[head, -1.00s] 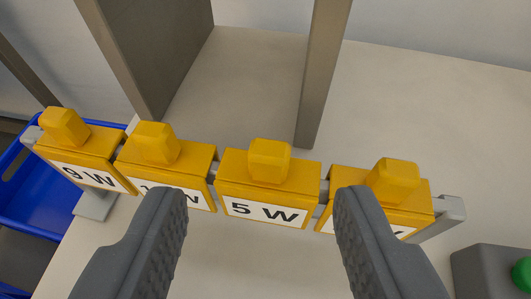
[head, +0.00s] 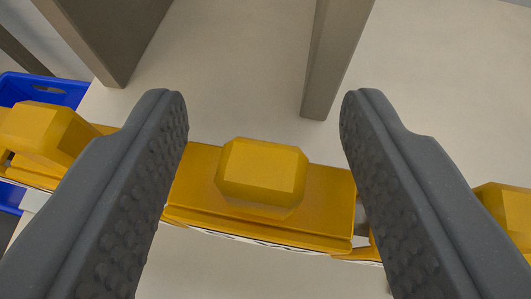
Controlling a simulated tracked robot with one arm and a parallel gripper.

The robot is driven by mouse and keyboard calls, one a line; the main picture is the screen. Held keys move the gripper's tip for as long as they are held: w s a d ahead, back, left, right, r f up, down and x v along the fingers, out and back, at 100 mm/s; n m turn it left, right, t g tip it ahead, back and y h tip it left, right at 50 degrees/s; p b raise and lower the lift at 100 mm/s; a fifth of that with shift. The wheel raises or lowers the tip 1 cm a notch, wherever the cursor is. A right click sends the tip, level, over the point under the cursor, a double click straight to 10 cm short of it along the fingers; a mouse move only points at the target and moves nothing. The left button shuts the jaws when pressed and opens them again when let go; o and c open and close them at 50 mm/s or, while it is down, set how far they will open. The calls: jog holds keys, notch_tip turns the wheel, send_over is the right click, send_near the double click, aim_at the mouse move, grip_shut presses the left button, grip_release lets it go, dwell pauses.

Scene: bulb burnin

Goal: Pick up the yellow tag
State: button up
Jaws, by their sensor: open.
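In the head view, a yellow tag (head: 200,195) with a raised yellow knob (head: 262,173) on top sits between the fingers of my gripper (head: 264,105). My gripper is open, one finger to the left of the knob and one to the right, with gaps on both sides. The tag's white label face is almost wholly hidden at this steep angle. Another yellow tag (head: 45,135) shows at the left, partly behind the left finger. One more yellow tag (head: 505,215) shows at the right edge, partly behind the right finger.
A blue bin (head: 60,92) stands at the left, past the edge of the pale table (head: 235,85). A grey-brown post (head: 333,60) rises just beyond the tags, with a wider panel (head: 110,30) at the upper left. The table behind the tags is otherwise clear.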

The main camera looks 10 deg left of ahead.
grip_shut()
